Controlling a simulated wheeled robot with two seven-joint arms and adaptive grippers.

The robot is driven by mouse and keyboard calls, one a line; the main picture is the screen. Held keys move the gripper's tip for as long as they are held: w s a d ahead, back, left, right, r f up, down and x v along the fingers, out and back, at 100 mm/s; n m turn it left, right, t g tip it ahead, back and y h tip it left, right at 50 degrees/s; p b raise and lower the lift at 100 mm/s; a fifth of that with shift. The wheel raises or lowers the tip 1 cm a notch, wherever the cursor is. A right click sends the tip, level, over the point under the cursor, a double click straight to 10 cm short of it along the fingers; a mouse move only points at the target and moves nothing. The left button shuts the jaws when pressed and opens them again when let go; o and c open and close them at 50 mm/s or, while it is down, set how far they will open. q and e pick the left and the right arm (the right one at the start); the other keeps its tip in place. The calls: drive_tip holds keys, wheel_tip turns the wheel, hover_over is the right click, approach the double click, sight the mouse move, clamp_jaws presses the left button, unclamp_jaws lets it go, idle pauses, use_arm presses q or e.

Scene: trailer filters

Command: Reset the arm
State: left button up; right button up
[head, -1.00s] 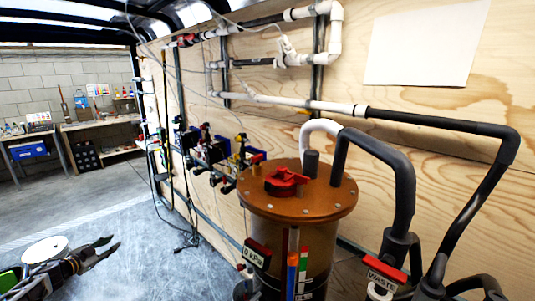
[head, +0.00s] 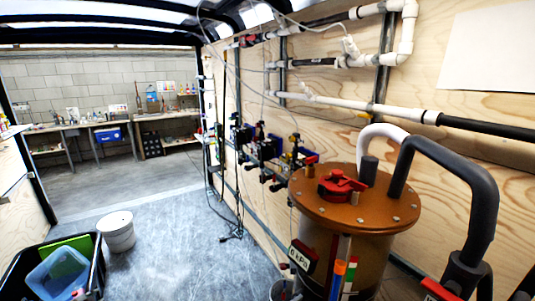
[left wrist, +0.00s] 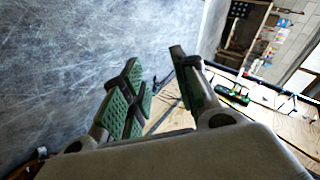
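My left gripper (left wrist: 160,90) shows in the left wrist view with its green-padded fingers apart and nothing between them. Past its fingers lie the grey floor and the plywood wall with its fittings. Neither gripper shows in the head view, and my right gripper is in no frame. The brown-lidded filter tank (head: 355,200) stands at the right of the head view, with a red handle (head: 340,185) on top.
Thick grey hoses (head: 470,190) and white pipes (head: 360,107) run along the plywood wall at right. A black crate with a blue bin (head: 58,273) and a white bucket (head: 117,231) stand at lower left. The middle floor (head: 185,240) is clear.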

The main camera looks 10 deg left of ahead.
use_arm(q)
drive_tip(key=s+a+f+g+y, duration=0.1)
drive_tip(key=s+a+f+g, duration=0.15)
drive_tip(key=s, duration=0.65)
drive_tip(key=s+a+f+g+y, duration=0.15)
drive_tip(key=s+a, duration=0.25)
drive_tip(key=s, duration=0.6)
drive_tip(key=s+a+f+g+y, duration=0.15)
drive_tip(key=s+a, duration=0.25)
drive_tip(key=s, duration=0.5)
drive_tip(key=s+d+f+n+g+h, duration=0.1)
drive_tip(key=s+d+f+h, duration=0.2)
drive_tip(key=d+f, duration=1)
drive_tip(key=s+d+f+n+g+h, duration=0.15)
drive_tip(key=s+d+f, duration=0.25)
drive_tip(key=d+f, duration=0.85)
drive_tip(key=s+d+f+h, duration=0.1)
drive_tip(key=d+f+h, duration=0.1)
drive_tip(key=d, duration=1.8)
drive_tip(key=s+d+f+n+h, duration=0.1)
drive_tip(key=d+f+h, duration=0.2)
drive_tip(key=d, duration=1.8)
drive_tip(key=shift+s, duration=0.15)
drive_tip(key=shift+n, duration=0.25)
